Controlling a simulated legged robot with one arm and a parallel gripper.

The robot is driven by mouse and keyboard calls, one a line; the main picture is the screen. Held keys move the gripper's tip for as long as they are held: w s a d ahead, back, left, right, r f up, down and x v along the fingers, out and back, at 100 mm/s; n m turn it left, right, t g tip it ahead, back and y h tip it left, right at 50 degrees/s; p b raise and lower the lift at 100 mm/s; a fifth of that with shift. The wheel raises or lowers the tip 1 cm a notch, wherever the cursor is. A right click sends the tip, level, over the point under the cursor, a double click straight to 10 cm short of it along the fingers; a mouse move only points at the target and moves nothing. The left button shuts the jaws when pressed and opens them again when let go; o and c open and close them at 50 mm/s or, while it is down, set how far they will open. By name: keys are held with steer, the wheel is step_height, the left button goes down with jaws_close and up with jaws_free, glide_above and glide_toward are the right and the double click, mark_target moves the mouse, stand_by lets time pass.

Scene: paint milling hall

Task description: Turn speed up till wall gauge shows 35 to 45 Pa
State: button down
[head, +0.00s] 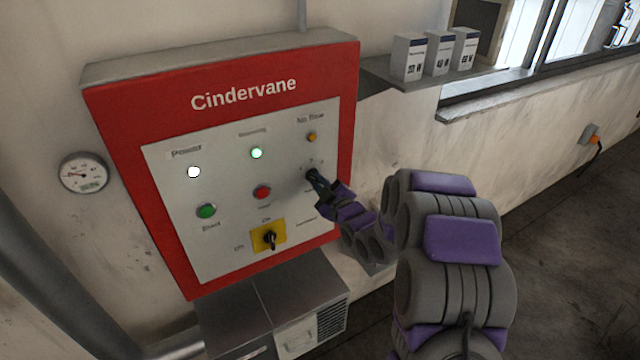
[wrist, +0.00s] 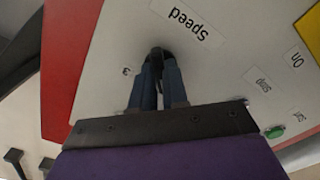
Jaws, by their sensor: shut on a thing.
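The red-framed Cindervane panel (head: 121,117) hangs on the wall. My gripper (head: 316,180) is at the right side of its grey face. In the wrist view my gripper (wrist: 160,72) is shut on the dark speed knob (wrist: 159,53), beside the label "Speed". The fingers hide much of the knob, and I cannot read its setting. The round wall gauge (head: 84,173) is left of the panel. Its white dial shows a thin needle and a red mark, but the figures are too small to read.
The white Power lamp (head: 194,172) and green lamp (head: 257,153) look lit; an amber lamp (head: 312,137) sits above the knob. Near my gripper are a red button (head: 262,192) and a yellow-backed switch (head: 269,238). A green button (head: 206,210) is farther left. A shelf (head: 400,82) holds boxes.

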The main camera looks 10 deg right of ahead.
steer(key=shift+f, duration=0.1)
steer(key=m, duration=0.4)
steer(key=shift+a+m, duration=0.1)
steer(key=shift+m, duration=2.1)
steer(key=c, duration=1.1)
jaws_free()
steer(key=shift+c, duration=0.2)
steer(key=shift+s, duration=0.1)
